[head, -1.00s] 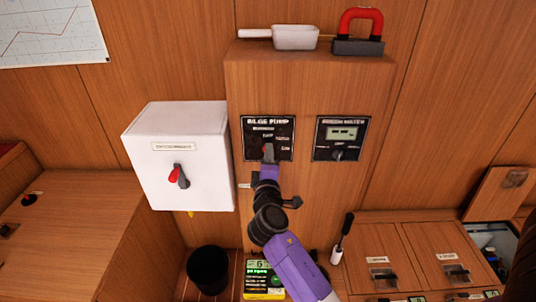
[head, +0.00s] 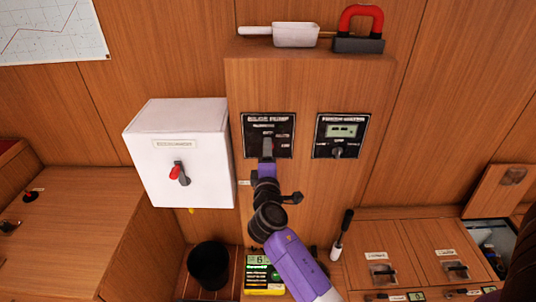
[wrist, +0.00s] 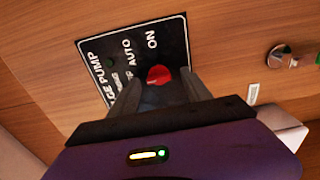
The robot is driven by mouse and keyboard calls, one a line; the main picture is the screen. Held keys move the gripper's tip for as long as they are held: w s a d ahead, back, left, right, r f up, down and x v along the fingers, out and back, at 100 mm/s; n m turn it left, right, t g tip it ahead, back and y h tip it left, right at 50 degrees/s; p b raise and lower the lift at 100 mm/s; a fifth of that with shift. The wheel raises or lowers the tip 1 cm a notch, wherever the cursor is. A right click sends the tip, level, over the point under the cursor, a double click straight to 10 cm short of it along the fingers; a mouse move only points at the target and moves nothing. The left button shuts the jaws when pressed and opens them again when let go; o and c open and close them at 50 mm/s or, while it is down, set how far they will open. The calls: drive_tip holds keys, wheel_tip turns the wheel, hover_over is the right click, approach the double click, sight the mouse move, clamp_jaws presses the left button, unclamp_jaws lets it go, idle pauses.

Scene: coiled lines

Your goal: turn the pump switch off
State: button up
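The bilge pump panel (head: 283,122) is a black plate on a wooden cabinet front; the wrist view shows its AUTO and ON labels (wrist: 152,41). Its switch knob (wrist: 158,75) has a red end, which lies nearest the ON label in the wrist view. My gripper (head: 267,148) is at the lower middle of the panel and covers the knob in the head view. In the wrist view my gripper (wrist: 162,80) is open, with one finger on each side of the knob. Whether the fingers touch it, I cannot tell. The knob's lower part is partly hidden.
A second panel with a small display (head: 342,134) sits to the right. A white box (head: 180,155) with a red-ended switch (head: 177,172) juts out at left. A scoop (head: 296,36) and a red-handled item (head: 360,30) rest on the cabinet top. A black bin (head: 208,265) stands below.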

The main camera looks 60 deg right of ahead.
drive_tip(key=b+v, duration=0.2)
drive_tip(key=v, duration=0.5)
drive_tip(key=shift+s+a, duration=0.2)
drive_tip(key=shift+a, duration=0.15)
drive_tip(key=shift+w, duration=0.1)
idle(0.4)
